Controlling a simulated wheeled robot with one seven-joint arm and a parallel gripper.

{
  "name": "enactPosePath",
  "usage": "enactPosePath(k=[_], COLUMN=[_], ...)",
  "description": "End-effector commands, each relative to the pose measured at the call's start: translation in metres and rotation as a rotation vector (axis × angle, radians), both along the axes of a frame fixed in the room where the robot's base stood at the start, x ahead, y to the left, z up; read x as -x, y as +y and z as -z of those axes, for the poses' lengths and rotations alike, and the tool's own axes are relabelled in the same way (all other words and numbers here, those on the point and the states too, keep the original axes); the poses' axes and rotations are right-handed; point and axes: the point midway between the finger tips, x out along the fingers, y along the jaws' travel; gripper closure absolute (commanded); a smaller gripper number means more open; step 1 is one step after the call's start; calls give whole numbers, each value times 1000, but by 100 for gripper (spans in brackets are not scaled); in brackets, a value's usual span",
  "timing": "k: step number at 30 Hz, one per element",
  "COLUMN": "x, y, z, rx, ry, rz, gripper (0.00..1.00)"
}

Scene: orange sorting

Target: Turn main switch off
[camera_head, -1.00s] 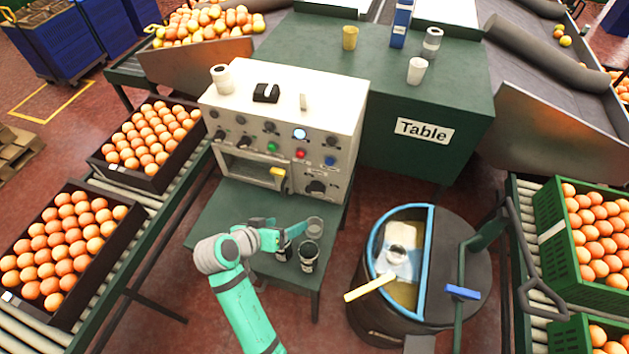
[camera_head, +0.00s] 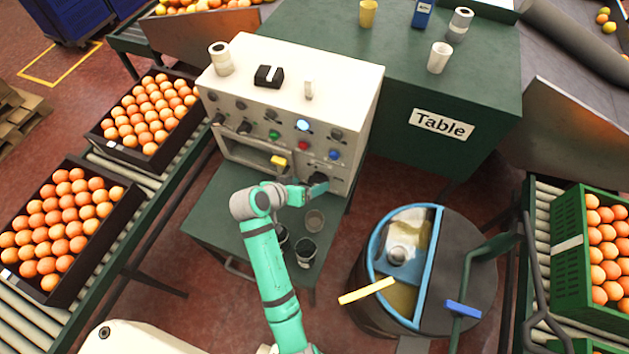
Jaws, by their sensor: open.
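The cream control box (camera_head: 222,142) stands on a small green table. A large black rotary knob (camera_head: 320,176), which looks like the main switch, sits at the lower right of its front panel. My gripper (camera_head: 320,188) is right in front of this knob and hides its lower part. The jaws are open, with nothing seen between them. I cannot tell whether the fingers touch the knob or which way it is turned. A lit white-blue lamp (camera_head: 303,125), a red button (camera_head: 303,146), a blue button (camera_head: 335,155) and a green button (camera_head: 274,135) are on the panel.
A yellow handle (camera_head: 278,160) sticks out left of the knob. A round bin (camera_head: 366,314) stands to the right. An orange crate (camera_head: 125,192) is on the left conveyor.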

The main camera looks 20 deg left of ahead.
Motion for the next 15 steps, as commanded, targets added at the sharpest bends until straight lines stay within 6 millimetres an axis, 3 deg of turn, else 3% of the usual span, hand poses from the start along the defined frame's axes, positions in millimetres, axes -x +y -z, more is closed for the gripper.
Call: enactPosePath(k=[6,15], x=[-21,-30], y=[-8,-12], z=[20,28], rx=[0,-1], ry=[0,-1], rz=[2,1], gripper=[25,25])
